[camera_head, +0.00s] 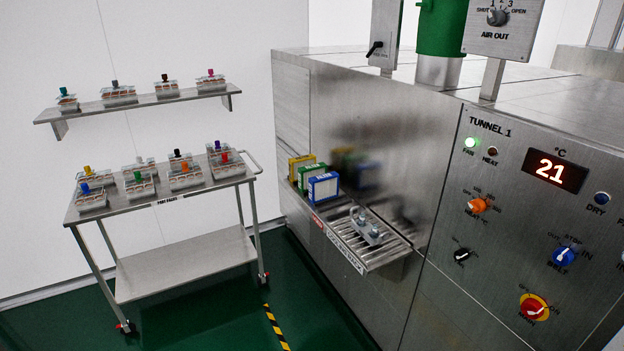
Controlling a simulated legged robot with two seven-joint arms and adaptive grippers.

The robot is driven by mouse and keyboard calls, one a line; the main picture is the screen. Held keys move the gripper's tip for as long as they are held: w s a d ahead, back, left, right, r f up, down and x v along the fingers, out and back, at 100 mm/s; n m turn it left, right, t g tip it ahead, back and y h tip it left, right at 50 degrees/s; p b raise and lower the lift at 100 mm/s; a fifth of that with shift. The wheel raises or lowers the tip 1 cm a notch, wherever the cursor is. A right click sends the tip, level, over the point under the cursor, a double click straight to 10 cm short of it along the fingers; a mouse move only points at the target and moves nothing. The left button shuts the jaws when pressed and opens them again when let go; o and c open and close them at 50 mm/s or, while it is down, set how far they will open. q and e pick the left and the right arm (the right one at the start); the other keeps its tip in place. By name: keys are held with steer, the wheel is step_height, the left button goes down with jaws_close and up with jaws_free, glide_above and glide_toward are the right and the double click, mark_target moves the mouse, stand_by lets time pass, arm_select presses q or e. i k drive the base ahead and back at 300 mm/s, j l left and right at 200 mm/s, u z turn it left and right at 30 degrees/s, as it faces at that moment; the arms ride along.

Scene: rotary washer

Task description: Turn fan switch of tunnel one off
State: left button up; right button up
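The Tunnel 1 control panel (510,235) is on the right, on the steel machine's front. A green lamp marked FAN (470,142) is lit at its upper left. A small black knob (461,255) sits at the panel's lower left; its label is too small to read surely, so I cannot tell if it is the fan switch or which way it is set. An orange knob (477,205) marked HEAT is above it. The display (555,171) reads 21. Neither of my grippers is in view.
A blue knob (564,256) and a red main switch (534,307) on yellow are also on the panel. A roller ledge (385,252) juts out left of it, with boxes (322,187) beside. A cart (185,267) stands left; green floor lies between.

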mark_target(460, 255)
steer(key=z, duration=1.3)
